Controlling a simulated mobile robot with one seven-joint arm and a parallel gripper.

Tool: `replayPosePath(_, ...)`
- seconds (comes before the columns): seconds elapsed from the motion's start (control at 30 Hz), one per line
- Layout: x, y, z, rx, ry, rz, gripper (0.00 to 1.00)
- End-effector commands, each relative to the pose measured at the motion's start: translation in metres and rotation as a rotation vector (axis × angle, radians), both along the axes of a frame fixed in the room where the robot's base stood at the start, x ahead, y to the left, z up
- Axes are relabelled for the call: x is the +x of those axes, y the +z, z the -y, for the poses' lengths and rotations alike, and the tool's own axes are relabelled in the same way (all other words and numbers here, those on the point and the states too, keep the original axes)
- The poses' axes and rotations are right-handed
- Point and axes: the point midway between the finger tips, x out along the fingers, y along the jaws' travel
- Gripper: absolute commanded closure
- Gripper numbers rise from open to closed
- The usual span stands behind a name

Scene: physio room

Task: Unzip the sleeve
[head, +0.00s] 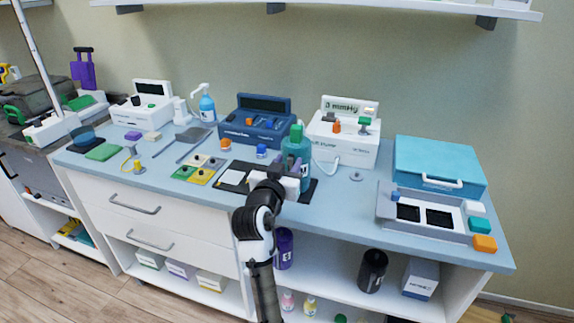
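I cannot clearly make out a sleeve or a zip in the head view. My arm reaches up from the bottom to the front middle of the counter. My gripper (291,183) is at its end, above a dark mat and right in front of a teal-green bottle (296,148). The wrist and the white gripper body hide the fingers, so I cannot see whether they are open or whether they touch the bottle. The lower part of the bottle is partly hidden.
The blue-grey counter (338,208) holds a dark blue device (255,128), a white device (340,147), a closed blue case (435,166) and a grey tray (386,210). Several small items lie at left. A shelf (340,7) hangs above.

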Motion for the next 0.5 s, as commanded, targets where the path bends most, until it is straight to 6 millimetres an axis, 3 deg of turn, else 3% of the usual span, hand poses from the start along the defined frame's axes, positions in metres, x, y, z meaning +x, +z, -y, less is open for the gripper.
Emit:
replayPosePath(0.27, -0.002, -0.001, -0.001, 0.000, 0.000, -0.001, 0.64)
replayPosePath(0.5, -0.035, -0.004, -0.013, 0.001, 0.003, 0.000, 0.64)
